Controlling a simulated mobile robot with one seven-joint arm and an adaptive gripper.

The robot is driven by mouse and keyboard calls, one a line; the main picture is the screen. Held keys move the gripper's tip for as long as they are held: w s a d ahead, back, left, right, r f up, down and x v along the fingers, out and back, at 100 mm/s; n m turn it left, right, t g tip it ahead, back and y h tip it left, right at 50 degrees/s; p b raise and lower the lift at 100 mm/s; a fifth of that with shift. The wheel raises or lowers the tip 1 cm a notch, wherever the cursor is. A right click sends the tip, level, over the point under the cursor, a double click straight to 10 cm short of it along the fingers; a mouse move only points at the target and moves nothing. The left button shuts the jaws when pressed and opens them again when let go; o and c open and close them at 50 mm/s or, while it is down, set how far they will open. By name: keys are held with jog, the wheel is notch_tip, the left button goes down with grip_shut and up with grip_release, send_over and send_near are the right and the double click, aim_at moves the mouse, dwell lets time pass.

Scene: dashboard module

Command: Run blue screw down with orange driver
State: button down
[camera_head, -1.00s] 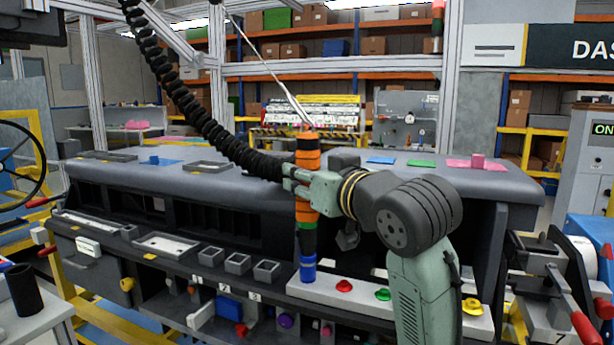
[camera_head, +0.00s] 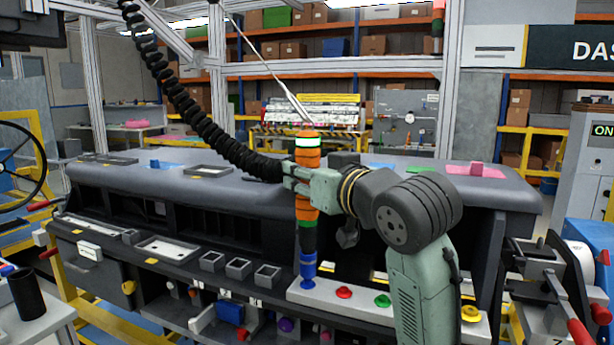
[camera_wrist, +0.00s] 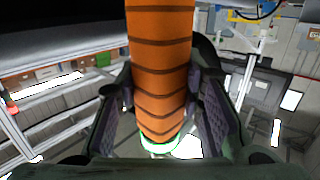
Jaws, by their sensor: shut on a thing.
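The orange driver (camera_head: 306,190), banded in black, stands upright above the white strip (camera_head: 328,292) at the front of the dashboard module. My gripper (camera_head: 305,185) is shut around its orange body. A band near its top glows white-green. Its blue lower end (camera_head: 307,265) is over the blue screw (camera_head: 307,284) at the strip's left end; the screw's wider foot shows just under it. I cannot tell whether the screw's foot is flush with the strip. In the wrist view the orange driver body (camera_wrist: 160,70) sits between the two dark finger pads, with the glowing ring at its lower end.
Red (camera_head: 343,291), green (camera_head: 382,300) and yellow (camera_head: 470,313) screws are along the same strip, with my arm between green and yellow. Empty small bins (camera_head: 239,268) are to the left.

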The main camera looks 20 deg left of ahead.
aim_at(314, 151)
jog(key=shift+r+p, duration=1.6)
jog(key=shift+r, duration=0.55)
